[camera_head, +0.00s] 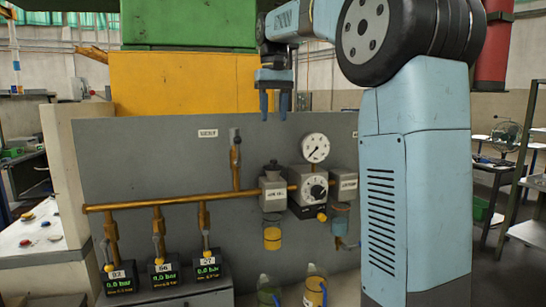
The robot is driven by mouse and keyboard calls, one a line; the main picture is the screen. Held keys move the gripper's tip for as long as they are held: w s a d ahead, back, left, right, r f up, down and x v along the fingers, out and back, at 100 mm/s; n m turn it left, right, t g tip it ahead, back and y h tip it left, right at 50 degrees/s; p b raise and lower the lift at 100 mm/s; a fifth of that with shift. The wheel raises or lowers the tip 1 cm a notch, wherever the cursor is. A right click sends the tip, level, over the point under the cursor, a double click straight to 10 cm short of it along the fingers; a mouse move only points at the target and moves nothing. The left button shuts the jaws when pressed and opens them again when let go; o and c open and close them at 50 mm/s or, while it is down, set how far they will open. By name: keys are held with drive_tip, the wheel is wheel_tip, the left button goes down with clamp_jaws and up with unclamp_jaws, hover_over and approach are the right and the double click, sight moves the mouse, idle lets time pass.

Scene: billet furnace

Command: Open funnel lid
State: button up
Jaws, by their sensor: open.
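A small grey box (272,190) with a tapered top is mounted on the grey panel in the middle of the view. A dark cap-like piece (272,165) sits on its top and looks like the funnel lid; it appears closed, but it is too small to be sure. My gripper (275,104) hangs above it in the picture, fingers pointing down. The two fingers are apart with nothing between them. The gripper appears clear of the funnel and the panel; its depth relative to them is hard to judge.
A brass pipe (150,205) with valves runs across the panel (120,150). A round gauge (315,148) and a dial box (314,188) stand right of the funnel. Several green-lit displays sit lower left. Two containers (270,292) (314,288) stand below. My arm hides the panel's right side.

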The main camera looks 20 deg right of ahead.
sight(273, 164)
wheel_tip(273, 164, down, 12)
drive_tip(key=shift+f, duration=0.25)
idle(0.4)
clamp_jaws()
